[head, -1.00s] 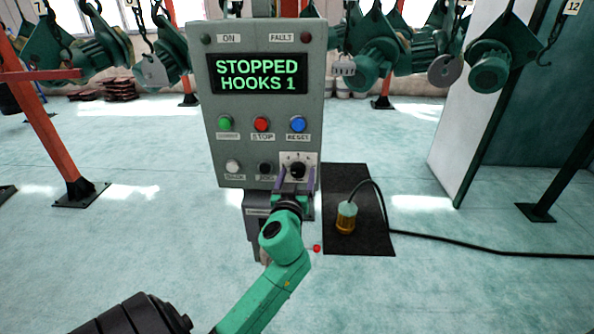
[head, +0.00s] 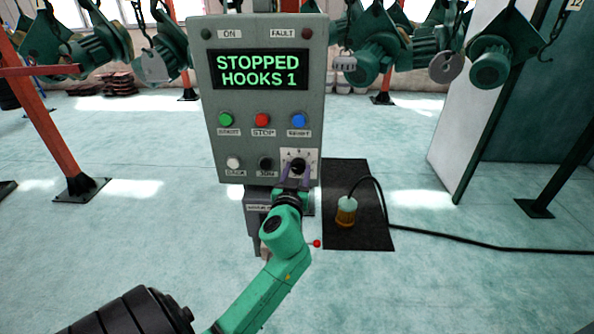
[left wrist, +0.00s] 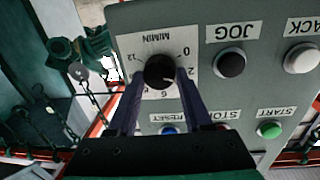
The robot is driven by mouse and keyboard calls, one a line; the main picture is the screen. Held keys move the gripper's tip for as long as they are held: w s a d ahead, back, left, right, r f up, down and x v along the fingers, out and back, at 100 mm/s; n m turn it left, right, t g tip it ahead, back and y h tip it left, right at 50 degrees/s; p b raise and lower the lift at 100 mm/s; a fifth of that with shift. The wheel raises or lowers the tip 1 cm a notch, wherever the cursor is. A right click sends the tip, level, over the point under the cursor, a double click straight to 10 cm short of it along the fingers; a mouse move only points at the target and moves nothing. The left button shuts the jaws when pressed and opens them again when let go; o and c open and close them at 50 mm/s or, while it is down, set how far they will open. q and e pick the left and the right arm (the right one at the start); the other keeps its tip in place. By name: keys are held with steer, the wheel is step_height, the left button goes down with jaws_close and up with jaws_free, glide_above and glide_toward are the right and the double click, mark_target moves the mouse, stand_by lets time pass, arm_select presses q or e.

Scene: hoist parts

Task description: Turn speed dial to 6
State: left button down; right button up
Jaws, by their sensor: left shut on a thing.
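The black speed dial (head: 298,166) sits on a white plate at the lower right of the grey control panel (head: 215,110). In the left wrist view the dial (left wrist: 159,71) shows on its scale plate (left wrist: 190,52), which reads 0, 2 and 6 among its marks; its pointer setting is too small to tell. My left gripper (head: 296,172) has its purple fingers on either side of the dial, shut on it; the fingers also show in the left wrist view (left wrist: 160,88). The panel display (head: 260,70) reads STOPPED, HOOKS 1. My right gripper is not in view.
Green (head: 225,119), red (head: 262,120) and blue (head: 298,120) buttons sit above the dial row. White (head: 233,163) and black (head: 265,164) buttons are left of the dial.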

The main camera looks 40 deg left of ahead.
arm_select(q)
steer(key=m+p, duration=0.1)
steer(key=m, duration=0.3)
steer(key=shift+r, duration=0.1)
steer(key=m+p, duration=0.2)
steer(key=m, duration=0.1)
steer(key=shift+d+g, duration=0.1)
steer(key=shift+g, duration=0.3)
steer(key=m+p, duration=0.1)
steer(key=m, duration=0.2)
steer(key=shift+w+m, duration=0.1)
steer(key=shift+m, duration=0.3)
steer(key=shift+d+m+y+p, duration=0.1)
steer(key=shift+m+y+p, duration=0.35)
steer(key=shift+m, duration=0.85)
steer(key=shift+c, duration=1.6)
jaws_free()
